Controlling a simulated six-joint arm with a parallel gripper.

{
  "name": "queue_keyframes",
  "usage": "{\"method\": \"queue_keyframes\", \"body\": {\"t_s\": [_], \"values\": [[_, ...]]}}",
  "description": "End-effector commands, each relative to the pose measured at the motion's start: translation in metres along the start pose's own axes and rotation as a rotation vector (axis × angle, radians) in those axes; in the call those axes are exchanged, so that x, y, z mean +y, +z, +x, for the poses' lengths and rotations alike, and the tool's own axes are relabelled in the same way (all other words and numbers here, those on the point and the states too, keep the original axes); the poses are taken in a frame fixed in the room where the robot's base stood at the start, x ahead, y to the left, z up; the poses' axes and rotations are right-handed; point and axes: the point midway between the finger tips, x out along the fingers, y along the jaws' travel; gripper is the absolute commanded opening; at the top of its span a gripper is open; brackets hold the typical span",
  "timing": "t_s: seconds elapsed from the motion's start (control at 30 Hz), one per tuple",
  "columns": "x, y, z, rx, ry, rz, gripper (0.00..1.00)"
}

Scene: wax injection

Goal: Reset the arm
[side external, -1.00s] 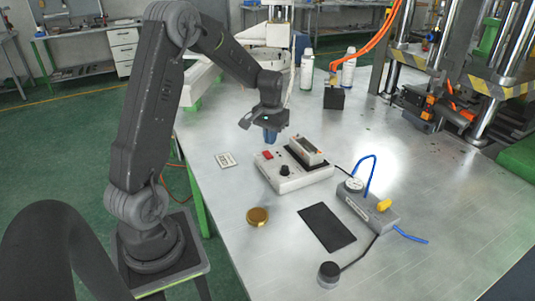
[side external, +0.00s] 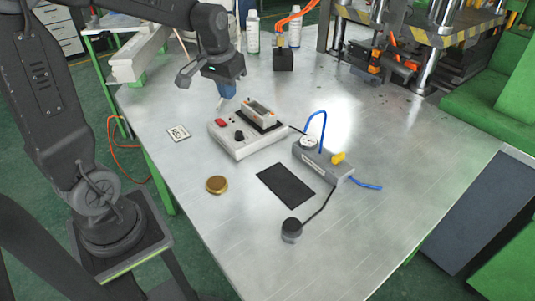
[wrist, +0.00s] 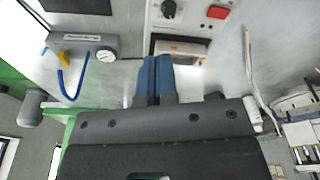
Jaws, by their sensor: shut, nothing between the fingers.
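My gripper (side external: 223,103) has blue fingers that are closed together. In the side external view it hangs tilted above the table, just behind the white control box (side external: 238,147) with the red button, and looks apart from it. In the wrist view the blue fingers of my gripper (wrist: 154,62) lie side by side with nothing seen between them. The control box also shows at the top of the wrist view (wrist: 165,16).
The metal table (side external: 210,235) carries a gauge block (side external: 322,162), black mat (side external: 286,186), brass disc (side external: 217,184), black knob (side external: 291,230) and marked card (side external: 179,133). White bottles (side external: 252,35) and a black block (side external: 283,60) stand behind.

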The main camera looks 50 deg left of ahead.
Motion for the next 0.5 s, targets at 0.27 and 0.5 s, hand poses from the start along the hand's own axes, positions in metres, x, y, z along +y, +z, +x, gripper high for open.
{"method": "queue_keyframes", "body": {"t_s": [0.27, 0.5], "values": [[0.061, 0.093, -0.061, 0.182, 0.052, 0.186, 0.0], [0.078, 0.154, -0.075, 0.287, 0.103, 0.292, 0.0]]}}
